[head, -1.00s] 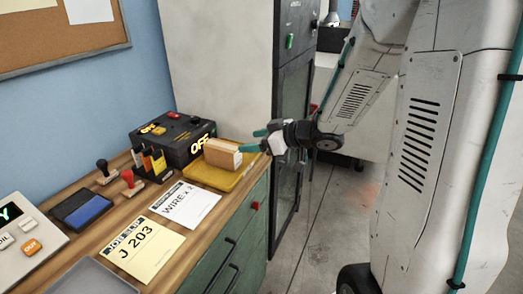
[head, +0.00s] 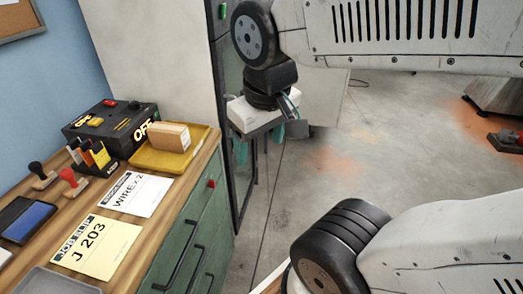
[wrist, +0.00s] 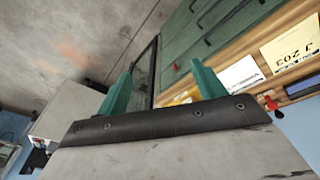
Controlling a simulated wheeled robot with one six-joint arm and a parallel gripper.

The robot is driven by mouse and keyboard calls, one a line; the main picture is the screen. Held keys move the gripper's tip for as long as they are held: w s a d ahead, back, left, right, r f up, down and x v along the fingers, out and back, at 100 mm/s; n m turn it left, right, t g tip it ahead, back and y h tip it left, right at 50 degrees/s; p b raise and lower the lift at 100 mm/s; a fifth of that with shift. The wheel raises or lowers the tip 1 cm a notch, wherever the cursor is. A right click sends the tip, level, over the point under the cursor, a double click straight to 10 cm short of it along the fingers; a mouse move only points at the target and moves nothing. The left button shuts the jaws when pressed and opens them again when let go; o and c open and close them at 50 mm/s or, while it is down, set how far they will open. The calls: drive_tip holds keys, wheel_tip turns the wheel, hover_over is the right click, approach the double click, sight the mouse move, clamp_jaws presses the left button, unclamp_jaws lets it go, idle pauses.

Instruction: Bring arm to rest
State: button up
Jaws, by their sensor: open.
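My gripper (head: 262,148) hangs off the right side of the bench in the head view, over the floor and apart from the yellow tray. Its teal fingers (wrist: 160,92) stand wide apart in the wrist view with nothing between them. My arm is folded above and to the right in the head view. A light wooden block (head: 169,136) sits on the yellow tray (head: 200,150) near the bench's back right.
A black box with an OFF display (head: 110,124) stands left of the tray. A dark cabinet (head: 236,120) stands behind. Floor at the right (head: 340,150) is mostly clear.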

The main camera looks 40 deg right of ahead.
drive_tip(key=shift+s+a+r+g+y, duration=0.1)
drive_tip(key=shift+s+a+g+y, duration=0.15)
drive_tip(key=shift+s+a, duration=0.45)
drive_tip(key=shift+s+a+g+y, duration=0.15)
drive_tip(key=shift+s+a+g, duration=0.15)
drive_tip(key=shift+s, duration=0.6)
